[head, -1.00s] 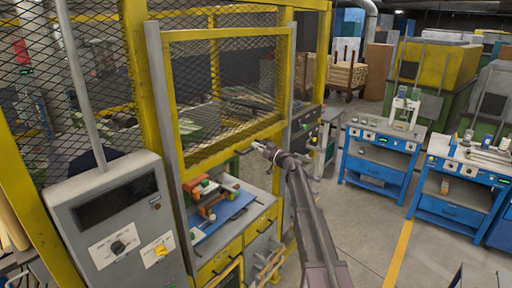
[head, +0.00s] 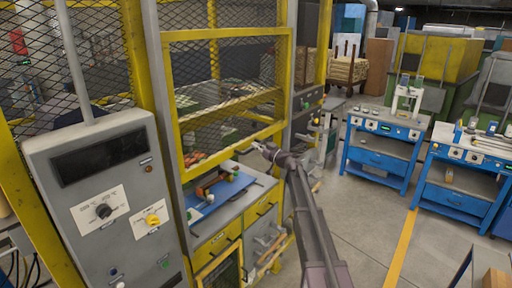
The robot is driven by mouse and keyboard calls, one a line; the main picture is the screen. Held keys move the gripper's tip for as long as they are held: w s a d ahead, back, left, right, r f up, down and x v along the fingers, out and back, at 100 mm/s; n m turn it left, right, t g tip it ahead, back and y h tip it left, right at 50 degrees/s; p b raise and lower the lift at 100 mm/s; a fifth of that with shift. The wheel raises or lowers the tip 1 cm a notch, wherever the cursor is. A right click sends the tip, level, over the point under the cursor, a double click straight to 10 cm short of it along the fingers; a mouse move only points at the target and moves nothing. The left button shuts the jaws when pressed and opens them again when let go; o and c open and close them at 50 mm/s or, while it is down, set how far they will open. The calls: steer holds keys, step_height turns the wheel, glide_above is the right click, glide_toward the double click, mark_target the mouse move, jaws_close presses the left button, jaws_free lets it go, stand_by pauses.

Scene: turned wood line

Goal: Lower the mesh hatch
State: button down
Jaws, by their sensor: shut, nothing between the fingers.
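The mesh hatch is a yellow frame (head: 225,145) with dark wire mesh, set between grey posts in the machine's yellow guard. Its bottom bar hangs above the bench, leaving a gap there. A small dark handle (head: 243,151) sticks out from the bar's right part. My gripper (head: 257,147) is shut and is at this handle, in front of the bar. Whether it touches the handle is too small to tell. My arm reaches up to it from the lower right.
Below the hatch lies a blue mat (head: 222,193) with orange and green parts on a bench with yellow drawers (head: 210,248). A grey control box (head: 105,205) stands at left. Blue workbenches (head: 380,150) stand at right, with open floor between.

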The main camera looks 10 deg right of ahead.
step_height(320, 180, down, 36)
steer(key=b, duration=3.4)
steer(key=shift+r+b, duration=0.15)
steer(key=shift+b, duration=0.15)
steer(key=shift+r, duration=0.2)
steer(key=s+d+r+p, duration=0.2)
steer(key=s+d, duration=0.4)
steer(key=shift+s+r+p, duration=0.15)
steer(key=shift+s+p, duration=0.2)
steer(key=shift+d, duration=0.1)
